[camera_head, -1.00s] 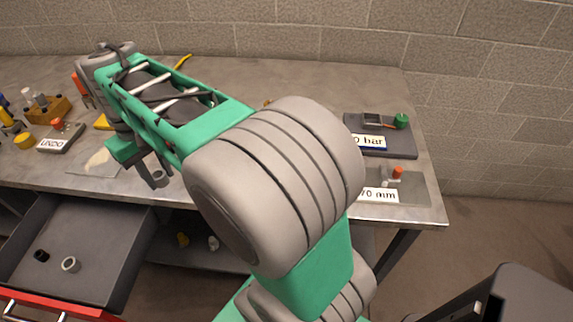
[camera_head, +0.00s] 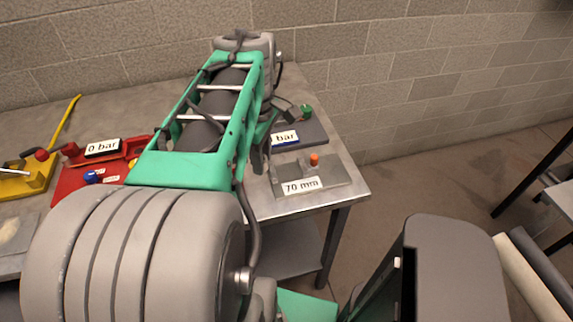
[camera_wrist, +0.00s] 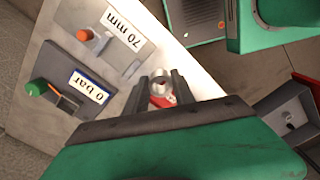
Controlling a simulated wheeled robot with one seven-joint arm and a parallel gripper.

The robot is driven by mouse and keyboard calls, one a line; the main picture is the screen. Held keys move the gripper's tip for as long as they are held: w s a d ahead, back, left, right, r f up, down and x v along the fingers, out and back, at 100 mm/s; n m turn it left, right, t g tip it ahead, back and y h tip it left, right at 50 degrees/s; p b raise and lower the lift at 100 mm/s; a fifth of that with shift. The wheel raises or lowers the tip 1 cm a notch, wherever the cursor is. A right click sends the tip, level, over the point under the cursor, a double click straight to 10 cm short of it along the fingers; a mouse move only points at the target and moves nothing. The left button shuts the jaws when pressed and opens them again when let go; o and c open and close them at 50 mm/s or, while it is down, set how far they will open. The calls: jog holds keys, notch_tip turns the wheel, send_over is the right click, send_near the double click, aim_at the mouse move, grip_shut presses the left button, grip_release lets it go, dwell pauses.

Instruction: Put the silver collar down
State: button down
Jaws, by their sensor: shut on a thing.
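The silver collar (camera_wrist: 160,84) is a small pale metal ring between my gripper's two dark fingers in the wrist view. My gripper (camera_wrist: 162,82) is shut on it. In the head view my gripper (camera_head: 258,160) shows only in part, beside the left edge of the grey plate labelled 70 mm (camera_head: 335,172). The collar cannot be made out there, hidden by my arm and fingers. The wrist view shows the collar over or near the bench edge; its height cannot be told.
The 70 mm plate carries an orange knob (camera_head: 314,158). Behind it is a dark block labelled 0 bar (camera_head: 312,132) with a green knob (camera_head: 306,111). A red fixture (camera_head: 75,182) and a yellow fixture (camera_head: 35,182) stand to the left. Bare bench (camera_head: 345,193) shows at the right corner.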

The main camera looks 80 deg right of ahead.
jog(key=s+d+f+p, duration=0.1)
jog(key=s+d+f, duration=0.1)
jog(key=d, duration=0.3)
send_over(288, 172)
jog(key=f, duration=0.5)
jog(key=shift+w+a+f+p, duration=0.1)
jog(key=shift+a+f+p, duration=0.1)
jog(key=shift+f+p, duration=0.15)
jog(key=shift+d+f, duration=0.15)
jog(key=shift+f, duration=1.65)
jog(key=shift+f, duration=0.2)
jog(key=c, duration=1.1)
grip_release()
jog(key=shift+o, duration=0.2)
jog(key=shift+r, duration=0.1)
